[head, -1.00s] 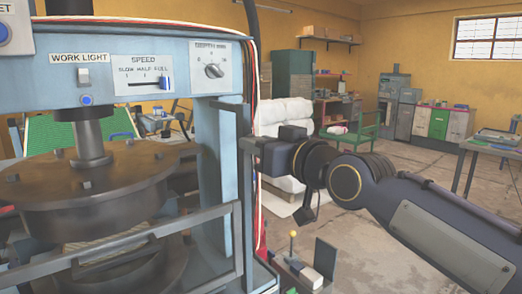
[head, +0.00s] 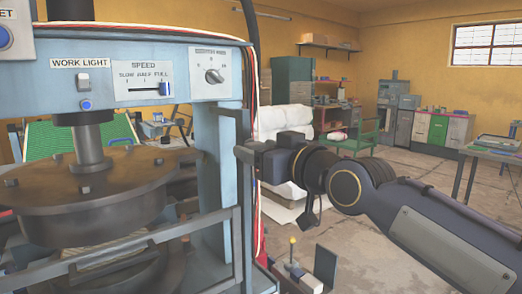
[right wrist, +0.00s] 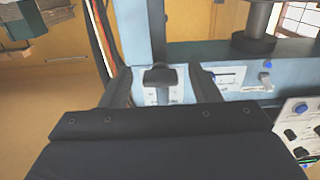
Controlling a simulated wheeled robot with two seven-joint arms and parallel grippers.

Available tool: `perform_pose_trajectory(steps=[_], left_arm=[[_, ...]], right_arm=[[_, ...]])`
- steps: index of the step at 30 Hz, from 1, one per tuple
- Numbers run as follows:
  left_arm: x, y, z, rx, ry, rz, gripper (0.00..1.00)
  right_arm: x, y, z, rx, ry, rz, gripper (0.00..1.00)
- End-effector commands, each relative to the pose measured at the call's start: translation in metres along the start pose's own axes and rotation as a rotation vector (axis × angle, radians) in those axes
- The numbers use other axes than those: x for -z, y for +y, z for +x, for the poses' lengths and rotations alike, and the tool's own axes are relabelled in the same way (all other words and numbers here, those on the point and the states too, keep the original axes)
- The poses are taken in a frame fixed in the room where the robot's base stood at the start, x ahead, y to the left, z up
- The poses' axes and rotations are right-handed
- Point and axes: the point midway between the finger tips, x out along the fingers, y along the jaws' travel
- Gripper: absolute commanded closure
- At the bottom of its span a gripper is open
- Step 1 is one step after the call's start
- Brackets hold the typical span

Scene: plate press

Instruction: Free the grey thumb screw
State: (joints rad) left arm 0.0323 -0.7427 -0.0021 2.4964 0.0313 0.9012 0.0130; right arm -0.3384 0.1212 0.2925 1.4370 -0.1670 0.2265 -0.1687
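I cannot pick out a grey thumb screw for certain in either view. The head view shows a grey dial knob (head: 213,76) on a white plate at the right end of the blue press's (head: 215,135) panel. In the right wrist view a dark knob (right wrist: 160,76) on a white plate shows beyond and between my fingers, apart from them. My right gripper (head: 238,130) is beside the press's right post, below the dial. In the right wrist view its fingers (right wrist: 162,88) are spread with nothing between them. My left gripper is out of view.
The panel also carries a speed slider (head: 164,89) and a work light switch (head: 83,81). A round dark press plate (head: 95,190) and a grey guard rail (head: 140,250) fill the lower left. Open floor (head: 400,180) lies to the right.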

Motion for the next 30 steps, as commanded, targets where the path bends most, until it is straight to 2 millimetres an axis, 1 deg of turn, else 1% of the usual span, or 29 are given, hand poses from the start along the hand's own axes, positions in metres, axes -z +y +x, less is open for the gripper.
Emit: perform_pose_trajectory(steps=[5,8,18,21,24,30], left_arm=[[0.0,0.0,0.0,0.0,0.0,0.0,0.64],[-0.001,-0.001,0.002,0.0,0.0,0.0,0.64],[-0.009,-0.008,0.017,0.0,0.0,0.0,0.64],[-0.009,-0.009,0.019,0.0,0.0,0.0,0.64],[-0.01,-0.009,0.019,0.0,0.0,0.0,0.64],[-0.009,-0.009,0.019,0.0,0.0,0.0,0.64]], right_arm=[[0.001,0.0,-0.001,-0.001,0.003,0.001,0.44],[0.001,0.001,-0.008,-0.002,0.005,0.001,0.44],[-0.001,0.0,-0.063,-0.002,0.005,0.0,0.44],[-0.001,0.0,-0.073,-0.002,0.002,0.0,0.44],[0.0,0.0,-0.078,0.0,0.002,0.0,0.44],[0.0,0.0,-0.078,0.0,0.001,0.0,0.44]])
